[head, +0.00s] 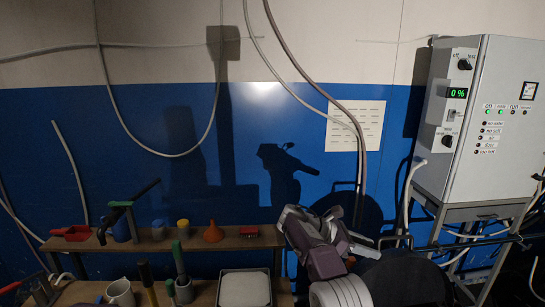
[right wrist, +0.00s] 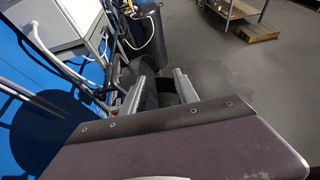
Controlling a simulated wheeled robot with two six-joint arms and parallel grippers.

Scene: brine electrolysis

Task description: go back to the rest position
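My right gripper (head: 312,222) is in the lower middle of the head view, raised in front of the blue wall and to the right of the wooden bench. Its fingers point up and away. In the right wrist view its two fingers (right wrist: 160,88) stand apart with a gap between them. I see nothing held in the gap, only dark background behind it. My left gripper is not in either view.
A control cabinet (head: 493,120) showing 0 % stands at right on a metal frame. The right wrist view shows open grey floor (right wrist: 245,75).

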